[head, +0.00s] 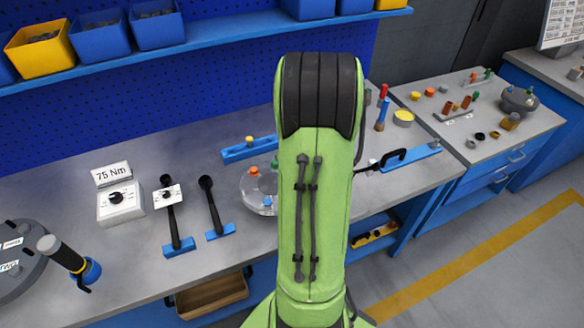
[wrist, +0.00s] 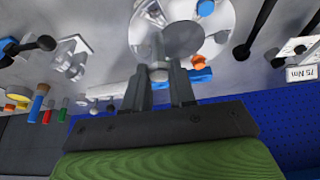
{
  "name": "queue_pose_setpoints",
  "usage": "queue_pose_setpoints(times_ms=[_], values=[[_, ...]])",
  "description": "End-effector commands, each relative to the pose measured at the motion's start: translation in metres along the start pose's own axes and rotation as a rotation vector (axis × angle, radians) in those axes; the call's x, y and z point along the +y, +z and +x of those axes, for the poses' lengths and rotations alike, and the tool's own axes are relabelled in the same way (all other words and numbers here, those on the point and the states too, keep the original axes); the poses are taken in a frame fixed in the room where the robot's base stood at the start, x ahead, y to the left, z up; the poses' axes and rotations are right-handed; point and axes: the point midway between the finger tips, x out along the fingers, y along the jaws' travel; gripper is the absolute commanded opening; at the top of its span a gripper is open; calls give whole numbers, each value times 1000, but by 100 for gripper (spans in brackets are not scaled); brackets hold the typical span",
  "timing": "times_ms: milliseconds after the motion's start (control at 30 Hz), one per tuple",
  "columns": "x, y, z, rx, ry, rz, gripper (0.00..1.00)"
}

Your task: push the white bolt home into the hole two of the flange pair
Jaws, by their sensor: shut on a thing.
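The flange pair (head: 250,190) is a round grey disc on the bench, partly hidden behind my green arm in the head view. It also shows in the wrist view (wrist: 188,42), near the top. My gripper (wrist: 160,80) is shut on the white bolt (wrist: 158,70), at the near rim of the flange pair. I cannot tell how deep the bolt sits or which hole it is at. A blue bolt (wrist: 205,8) and an orange bolt (wrist: 222,37) stand on the flange; the head view also shows a green one (head: 275,163). The head view hides my gripper.
A blue rack (head: 248,150) stands behind the flange. Two black-handled wrenches (head: 212,205) lie left of it, near a 75 Nm box (head: 119,202). A blue-based tool (head: 408,158) lies to the right. The bench front near the flange is clear.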

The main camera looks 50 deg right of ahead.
Motion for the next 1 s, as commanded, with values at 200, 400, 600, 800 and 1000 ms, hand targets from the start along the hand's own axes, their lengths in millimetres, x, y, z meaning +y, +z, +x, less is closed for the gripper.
queue_pose_setpoints(times_ms=[200,400,600,800,1000], values=[[0,12,30,-1,-1,-1,0],[0,15,36,0,-1,-1,0],[0,14,34,0,-1,-1,0],[0,14,34,0,-1,-1,0],[0,14,35,1,0,-1,0]])
